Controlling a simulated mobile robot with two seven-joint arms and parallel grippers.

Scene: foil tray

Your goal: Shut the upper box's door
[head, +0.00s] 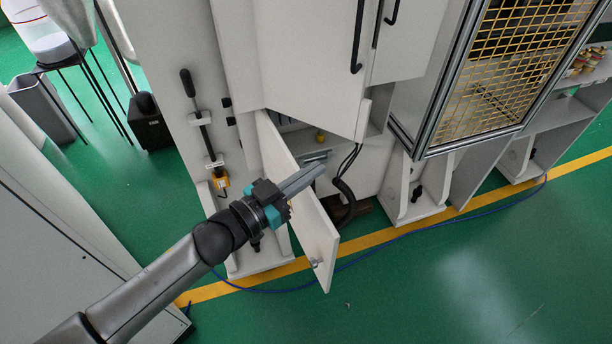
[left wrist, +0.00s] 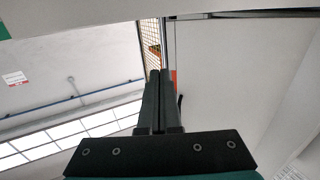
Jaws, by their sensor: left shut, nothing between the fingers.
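A tall pale cabinet stands in the middle of the head view. Its upper left door (head: 300,60), with a long black handle (head: 357,40), appears to stand out at an angle. The upper right door (head: 405,45) has a similar handle, cut by the top edge. Below, a narrow white door (head: 322,240) with a small knob stands wide open, showing a compartment with dark cables. My left gripper (head: 318,170) is shut and empty, in front of this lower door and below the upper doors. Its closed fingers also show in the left wrist view (left wrist: 160,78). My right gripper is out of view.
A yellow mesh enclosure (head: 520,60) with a metal frame stands at the right. A blue cable (head: 430,226) lies along the yellow floor line. Another pale cabinet (head: 60,220) is at the left. The green floor (head: 480,280) at the lower right is clear.

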